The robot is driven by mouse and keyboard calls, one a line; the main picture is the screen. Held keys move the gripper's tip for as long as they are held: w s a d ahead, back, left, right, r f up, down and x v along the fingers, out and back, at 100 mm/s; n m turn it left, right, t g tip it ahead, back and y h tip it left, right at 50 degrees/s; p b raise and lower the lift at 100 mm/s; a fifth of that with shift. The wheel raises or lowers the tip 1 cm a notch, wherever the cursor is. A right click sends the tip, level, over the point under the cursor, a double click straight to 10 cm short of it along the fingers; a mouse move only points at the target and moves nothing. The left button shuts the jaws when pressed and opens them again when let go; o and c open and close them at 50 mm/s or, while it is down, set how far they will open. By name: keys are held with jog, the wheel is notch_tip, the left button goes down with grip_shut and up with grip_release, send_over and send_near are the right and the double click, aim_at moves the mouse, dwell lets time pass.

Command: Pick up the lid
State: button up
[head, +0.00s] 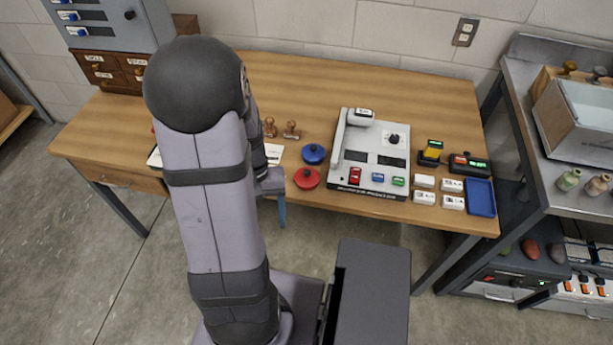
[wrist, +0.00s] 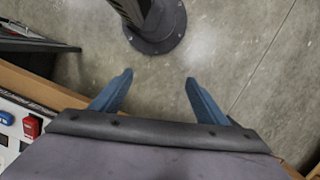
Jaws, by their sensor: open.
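Two round, knobbed pieces that look like lids lie on the wooden table (head: 400,90) in the head view: a blue lid (head: 313,154) and, nearer the front edge, a red lid (head: 306,178). Neither shows in the wrist view. My gripper (wrist: 158,78) is open and empty, its two blue fingers spread over the concrete floor. In the head view one blue finger (head: 282,212) shows beyond the table's front edge, left of and in front of the red lid. My arm hides much of the table's left part.
A grey-white console (head: 370,160) stands just right of the lids. White blocks (head: 424,198) and a blue tray (head: 480,197) are at the right. The table's back strip is clear.

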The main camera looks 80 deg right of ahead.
jog(key=s+d+f+m, duration=0.1)
jog(key=s+d+m, duration=0.1)
jog(key=s+d, duration=0.7)
notch_tip(320, 180, up, 4)
jog(key=n+h, duration=0.3)
jog(key=n, duration=0.1)
send_over(307, 172)
jog(key=shift+d+t, duration=0.25)
jog(key=shift+t, duration=0.15)
jog(key=n, duration=0.3)
jog(key=shift+a+n+y, duration=0.3)
jog(key=shift+a+y, duration=0.05)
jog(key=shift+y, duration=0.05)
jog(key=shift+d+f+p, duration=0.2)
jog(key=shift+f+p, duration=0.9)
jog(key=shift+f, duration=2.5)
jog(key=c, duration=1.3)
jog(key=shift+a, duration=0.15)
jog(key=shift+c, duration=0.7)
